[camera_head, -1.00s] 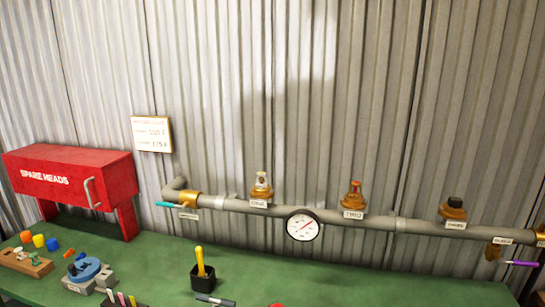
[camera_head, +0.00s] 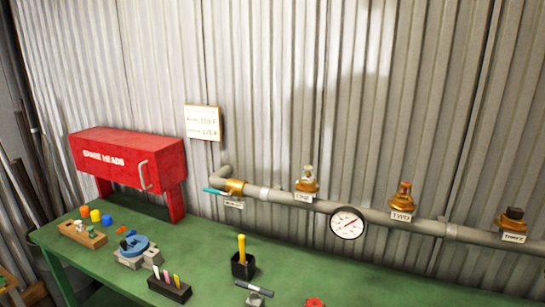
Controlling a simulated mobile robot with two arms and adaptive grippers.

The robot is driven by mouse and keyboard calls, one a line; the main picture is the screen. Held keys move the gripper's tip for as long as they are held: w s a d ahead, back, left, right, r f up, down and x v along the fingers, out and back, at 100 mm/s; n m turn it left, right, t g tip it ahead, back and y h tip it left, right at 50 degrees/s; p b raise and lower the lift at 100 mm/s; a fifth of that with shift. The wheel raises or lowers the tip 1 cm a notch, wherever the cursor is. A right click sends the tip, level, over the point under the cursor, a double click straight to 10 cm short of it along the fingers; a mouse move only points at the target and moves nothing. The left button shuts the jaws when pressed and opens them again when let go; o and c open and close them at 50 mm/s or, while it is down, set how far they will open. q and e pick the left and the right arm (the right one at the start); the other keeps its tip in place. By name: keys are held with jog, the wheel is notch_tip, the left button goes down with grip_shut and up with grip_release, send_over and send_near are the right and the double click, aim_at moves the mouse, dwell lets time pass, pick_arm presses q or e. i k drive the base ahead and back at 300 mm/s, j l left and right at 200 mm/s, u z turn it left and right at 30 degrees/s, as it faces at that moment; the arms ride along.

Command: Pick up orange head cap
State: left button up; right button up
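A small orange cap (camera_head: 85,211) stands at the left end of the green workbench, in front of the red box. A yellow cap (camera_head: 95,215) and a blue cap (camera_head: 107,220) stand in a row to its right. Neither of my grippers is in view.
The red SPARE HEADS box (camera_head: 125,165) stands behind the caps. A wooden block with small heads (camera_head: 82,236), a blue vise-like fixture (camera_head: 132,246), a dark marker holder (camera_head: 170,289) and a black cup (camera_head: 242,268) are on the green bench (camera_head: 205,258). A pipe with a gauge (camera_head: 347,223) runs along the wall.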

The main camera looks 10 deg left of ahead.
aim_at(84, 210)
jog(key=u, duration=1.55)
jog(key=k+l+z, duration=0.1)
jog(key=z, duration=1.9)
jog(key=j, duration=0.45)
jog(key=i+j+u, duration=0.15)
jog(key=j, duration=0.75)
jog(key=j+u, duration=0.1)
jog(key=j, duration=0.35)
jog(key=i+j, duration=0.15)
jog(key=j, duration=0.25)
jog(key=i+j+u, duration=0.15)
jog(key=j, duration=0.75)
